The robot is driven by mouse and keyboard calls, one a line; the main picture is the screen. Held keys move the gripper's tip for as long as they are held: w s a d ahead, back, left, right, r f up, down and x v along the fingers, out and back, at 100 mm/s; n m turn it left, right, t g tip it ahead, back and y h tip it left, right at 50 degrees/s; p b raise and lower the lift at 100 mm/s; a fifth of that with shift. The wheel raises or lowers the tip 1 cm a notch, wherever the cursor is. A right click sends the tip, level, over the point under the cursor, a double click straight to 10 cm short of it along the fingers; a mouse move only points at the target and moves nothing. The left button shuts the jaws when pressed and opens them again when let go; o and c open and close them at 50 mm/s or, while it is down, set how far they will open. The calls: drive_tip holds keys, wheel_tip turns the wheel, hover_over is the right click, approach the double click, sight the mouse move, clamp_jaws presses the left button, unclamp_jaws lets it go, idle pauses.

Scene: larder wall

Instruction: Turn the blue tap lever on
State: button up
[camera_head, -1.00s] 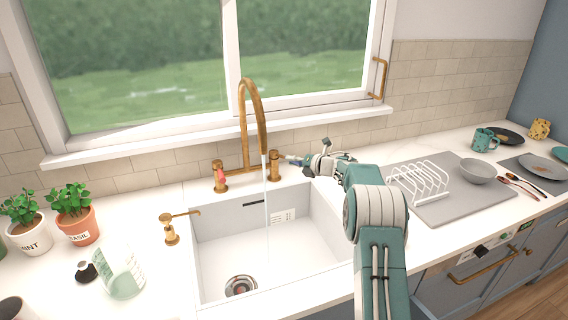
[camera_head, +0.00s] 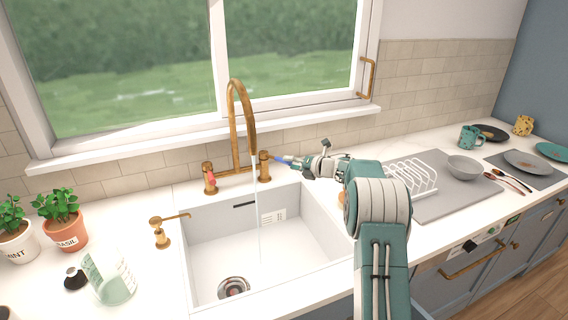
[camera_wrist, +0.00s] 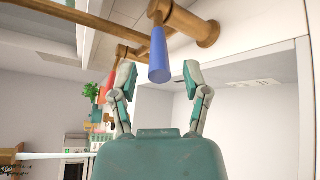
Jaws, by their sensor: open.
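The blue tap lever (camera_wrist: 160,55) sticks out from the right brass valve post (camera_head: 264,164) of the brass tap (camera_head: 238,125). In the wrist view it lies between the two open fingers of my gripper (camera_wrist: 157,85), with a gap on each side. In the head view my gripper (camera_head: 296,162) is just right of the post, and only a bit of the blue lever (camera_head: 281,160) shows. The red lever (camera_head: 211,181) is on the left post. A thin stream of water (camera_head: 257,220) runs from the spout into the sink.
The white sink (camera_head: 215,254) is empty below. A brass soap dispenser (camera_head: 161,232) stands at its left. A white dish rack (camera_head: 411,178) on a grey mat (camera_head: 455,200) is right of my arm. The window sill (camera_head: 200,137) runs behind the tap.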

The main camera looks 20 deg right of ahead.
drive_tip(key=v, duration=0.8)
drive_tip(key=shift+s+f, duration=0.1)
drive_tip(key=s+a+r+m+t+h, duration=0.1)
drive_tip(key=s+a+r+m+h, duration=0.1)
drive_tip(key=s+r+m+h, duration=0.3)
drive_tip(key=s+a+r+m+t+h, duration=0.1)
drive_tip(key=a+r+m+h, duration=0.1)
drive_tip(key=r+m, duration=0.45)
drive_tip(key=s+a+r+m+t+h, duration=0.1)
drive_tip(key=s+a+r+m+h, duration=0.2)
drive_tip(key=r+m, duration=0.35)
drive_tip(key=s+a+f+m+g, duration=0.3)
drive_tip(key=s+a+f+m, duration=0.1)
drive_tip(key=s, duration=0.7)
drive_tip(key=s+a+f+m+g, duration=0.3)
drive_tip(key=s+a+m, duration=0.1)
drive_tip(key=s, duration=0.8)
drive_tip(key=s+a+f+m+g+y, duration=0.1)
drive_tip(key=s+a+f+m+g, duration=0.2)
drive_tip(key=s, duration=0.8)
drive_tip(key=a+f+m, duration=0.1)
drive_tip(key=a+m, duration=0.1)
drive_tip(key=shift+s+f+m+g, duration=0.3)
drive_tip(key=shift+s+f+g, duration=0.05)
drive_tip(key=shift+g, duration=0.05)
